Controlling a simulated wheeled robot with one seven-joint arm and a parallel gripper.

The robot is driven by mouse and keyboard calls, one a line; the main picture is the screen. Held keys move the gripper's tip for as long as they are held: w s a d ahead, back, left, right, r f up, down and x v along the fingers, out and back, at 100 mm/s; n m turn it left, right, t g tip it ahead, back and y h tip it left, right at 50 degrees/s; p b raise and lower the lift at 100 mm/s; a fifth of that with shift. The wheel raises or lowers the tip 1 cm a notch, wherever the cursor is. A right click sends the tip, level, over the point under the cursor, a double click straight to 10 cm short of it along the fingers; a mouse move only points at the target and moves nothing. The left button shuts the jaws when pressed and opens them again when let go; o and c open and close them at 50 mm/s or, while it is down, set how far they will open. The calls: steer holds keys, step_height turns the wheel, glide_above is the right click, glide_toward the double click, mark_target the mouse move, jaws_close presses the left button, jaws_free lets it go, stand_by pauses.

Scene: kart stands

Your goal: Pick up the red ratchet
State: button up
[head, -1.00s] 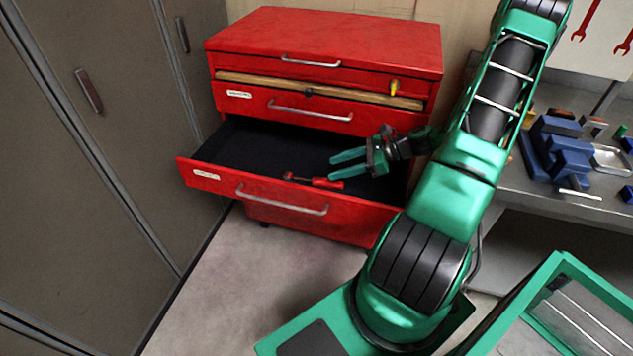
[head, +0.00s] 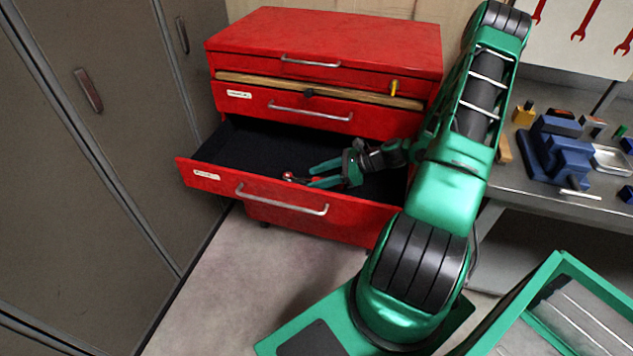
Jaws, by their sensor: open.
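The red ratchet (head: 290,177) lies in the open lower drawer (head: 250,155) of the red tool chest, near the drawer's front wall. Only its head end shows clearly; the rest is hidden behind my gripper's fingers. My gripper (head: 316,175) is open, with its two green fingers pointing left over the drawer, at the ratchet. I cannot tell whether the fingers touch it or stand on both sides of it.
The red tool chest (head: 325,35) has closed drawers above the open one. Grey lockers (head: 95,150) stand to the left. A workbench at the right carries a blue vise (head: 560,150) and a metal tray (head: 612,160). Red wrenches (head: 578,20) hang behind it.

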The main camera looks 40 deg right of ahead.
jaws_close()
steer(key=shift+r, duration=0.1)
